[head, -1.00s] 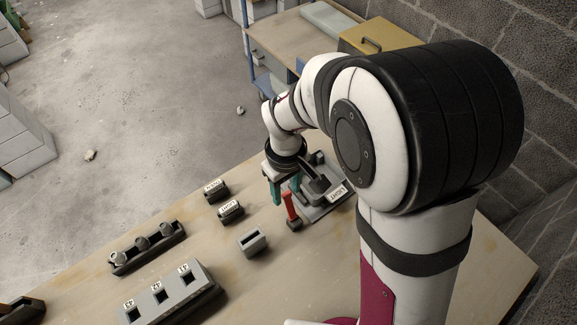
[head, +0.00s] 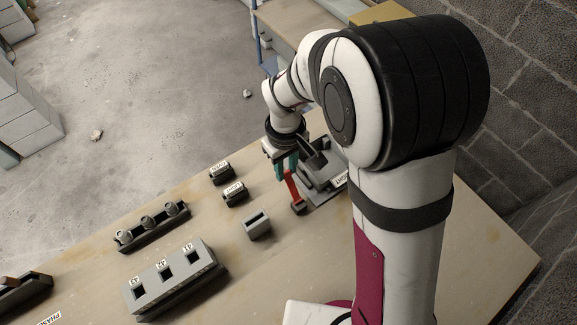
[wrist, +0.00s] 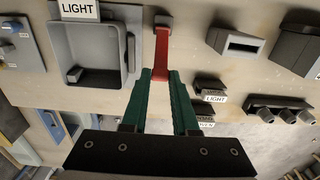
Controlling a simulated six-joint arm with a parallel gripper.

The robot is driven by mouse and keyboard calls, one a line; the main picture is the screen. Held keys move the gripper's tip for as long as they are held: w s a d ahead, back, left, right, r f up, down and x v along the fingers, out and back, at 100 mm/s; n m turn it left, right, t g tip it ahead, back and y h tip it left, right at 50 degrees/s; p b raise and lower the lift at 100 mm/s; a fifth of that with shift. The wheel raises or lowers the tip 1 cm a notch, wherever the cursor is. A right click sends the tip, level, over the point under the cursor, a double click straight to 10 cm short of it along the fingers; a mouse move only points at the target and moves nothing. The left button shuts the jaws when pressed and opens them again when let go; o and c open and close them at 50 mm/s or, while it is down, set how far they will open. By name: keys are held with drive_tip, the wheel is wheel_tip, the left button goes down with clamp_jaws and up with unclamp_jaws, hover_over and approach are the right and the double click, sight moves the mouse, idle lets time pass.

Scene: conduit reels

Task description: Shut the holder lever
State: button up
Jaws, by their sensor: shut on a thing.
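The red lever (head: 291,187) rises from a small dark base beside the grey holder labelled LIGHT (head: 331,187). In the head view it leans, its upper end at my fingers. My gripper (head: 286,168) has teal fingers and is shut on the lever's upper part. In the wrist view the red lever (wrist: 163,46) runs from its dark base down between the fingertips of my gripper (wrist: 160,74). The grey holder (wrist: 60,50) lies to its left there. The lever's gripped end is partly hidden by the fingers.
Two small dark labelled blocks (head: 235,194) and a grey slotted block (head: 257,228) stand left of the lever. A grey three-socket block (head: 172,277) and a dark rack with three round pieces (head: 152,228) are farther left. Bare bench lies between them.

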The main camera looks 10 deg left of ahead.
drive_tip(key=shift+w+a+f, duration=0.4)
drive_tip(key=shift+a+f, duration=0.05)
drive_tip(key=shift+f, duration=0.2)
drive_tip(key=shift+w+a+f, duration=0.4)
drive_tip(key=shift+f, duration=0.25)
drive_tip(key=shift+w+a+f, duration=0.15)
drive_tip(key=shift+f, duration=0.3)
drive_tip(key=shift+w+a+f, duration=0.1)
drive_tip(key=shift+f, duration=0.35)
drive_tip(key=o, duration=0.7)
drive_tip(key=shift+o, duration=0.2)
drive_tip(key=shift+r, duration=0.1)
wheel_tip(320, 180, up, 7)
